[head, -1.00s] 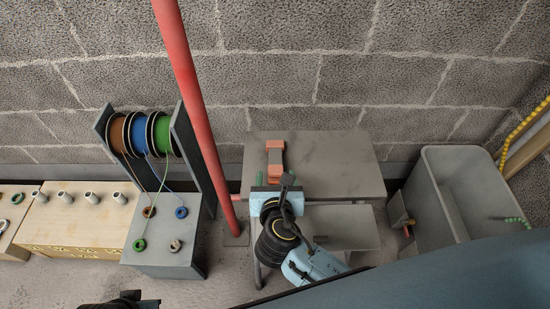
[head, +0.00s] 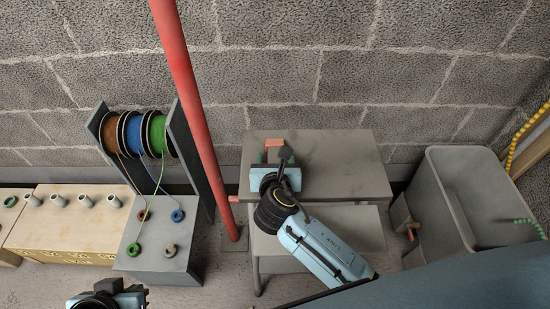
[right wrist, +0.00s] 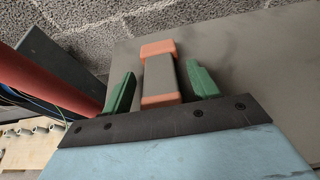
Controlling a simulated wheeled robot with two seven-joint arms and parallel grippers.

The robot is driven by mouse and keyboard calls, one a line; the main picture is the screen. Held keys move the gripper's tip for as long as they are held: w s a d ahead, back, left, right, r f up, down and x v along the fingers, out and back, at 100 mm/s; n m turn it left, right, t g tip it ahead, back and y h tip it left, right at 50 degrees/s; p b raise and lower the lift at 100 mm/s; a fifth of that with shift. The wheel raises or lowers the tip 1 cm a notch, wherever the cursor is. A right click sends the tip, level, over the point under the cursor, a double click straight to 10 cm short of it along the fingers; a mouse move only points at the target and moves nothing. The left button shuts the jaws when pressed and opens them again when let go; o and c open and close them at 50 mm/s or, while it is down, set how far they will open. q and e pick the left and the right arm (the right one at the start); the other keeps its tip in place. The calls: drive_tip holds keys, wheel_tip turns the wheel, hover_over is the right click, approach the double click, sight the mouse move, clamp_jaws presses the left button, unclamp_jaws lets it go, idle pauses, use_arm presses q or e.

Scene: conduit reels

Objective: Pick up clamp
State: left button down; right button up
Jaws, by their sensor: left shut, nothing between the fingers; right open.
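The clamp is a grey bar with orange ends (right wrist: 160,78), lying on the grey table. In the right wrist view it sits between the two green fingers of my right gripper (right wrist: 161,85), which are open with a gap on each side. In the head view only an orange end of the clamp (head: 274,143) shows behind my right gripper (head: 273,158); the rest is hidden. My left gripper (head: 118,292) is at the bottom left edge, away from the clamp, shut and empty; its fingertips are hard to make out.
The grey table (head: 345,170) is otherwise bare. A red pole (head: 185,110) rises just left of it. Further left stand a reel rack with coloured reels (head: 132,134) and a wooden box (head: 70,225). A deep grey bin (head: 470,190) is on the right.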

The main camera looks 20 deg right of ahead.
drive_tip(key=shift+w, duration=0.1)
drive_tip(key=shift+c, duration=0.4)
drive_tip(key=c, duration=1)
drive_tip(key=shift+r, duration=0.1)
